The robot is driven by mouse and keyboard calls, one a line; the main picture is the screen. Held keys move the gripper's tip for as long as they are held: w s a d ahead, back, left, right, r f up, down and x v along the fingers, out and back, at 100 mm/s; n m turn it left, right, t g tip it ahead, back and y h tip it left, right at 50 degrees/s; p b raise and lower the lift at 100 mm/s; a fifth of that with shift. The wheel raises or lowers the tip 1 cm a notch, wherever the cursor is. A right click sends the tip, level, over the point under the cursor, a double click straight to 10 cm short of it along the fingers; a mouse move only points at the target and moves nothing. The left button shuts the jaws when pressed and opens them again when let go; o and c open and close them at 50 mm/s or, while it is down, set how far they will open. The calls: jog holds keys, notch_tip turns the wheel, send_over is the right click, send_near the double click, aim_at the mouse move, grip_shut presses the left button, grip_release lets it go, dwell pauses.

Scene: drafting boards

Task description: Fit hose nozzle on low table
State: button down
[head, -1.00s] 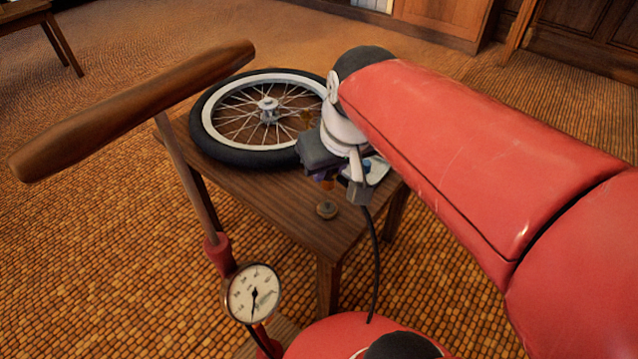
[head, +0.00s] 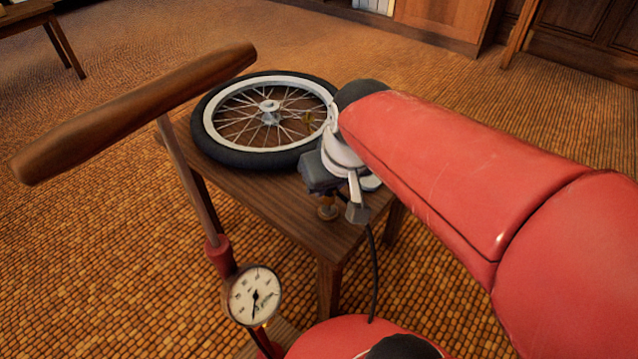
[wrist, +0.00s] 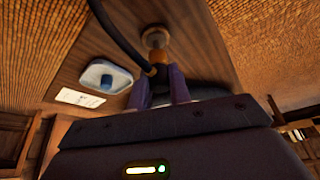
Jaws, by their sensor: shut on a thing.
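The low table (head: 285,215) is wooden. A small round brass fitting (head: 327,212) stands on its top near the front corner; it shows in the wrist view (wrist: 155,38) too. My gripper (wrist: 159,82) is shut on the hose nozzle (wrist: 157,57), an orange-brass piece between purple fingers. The black hose (wrist: 117,42) curves away from it; in the head view the hose (head: 374,275) hangs down past the table's edge. The nozzle is right above the fitting, in line or nearly so. I cannot tell whether it is seated on it. My wrist partly hides the nozzle in the head view.
A spoked wheel (head: 215,151) with a black tyre lies on the table's far part. A white dish (wrist: 121,75) with a blue piece and a white card (wrist: 79,97) lie beside the fitting. A pump handle (head: 130,115) and gauge (head: 254,295) stand at front left.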

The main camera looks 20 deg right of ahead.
jog(key=shift+f, duration=1.1)
jog(key=c, duration=1.2)
grip_release()
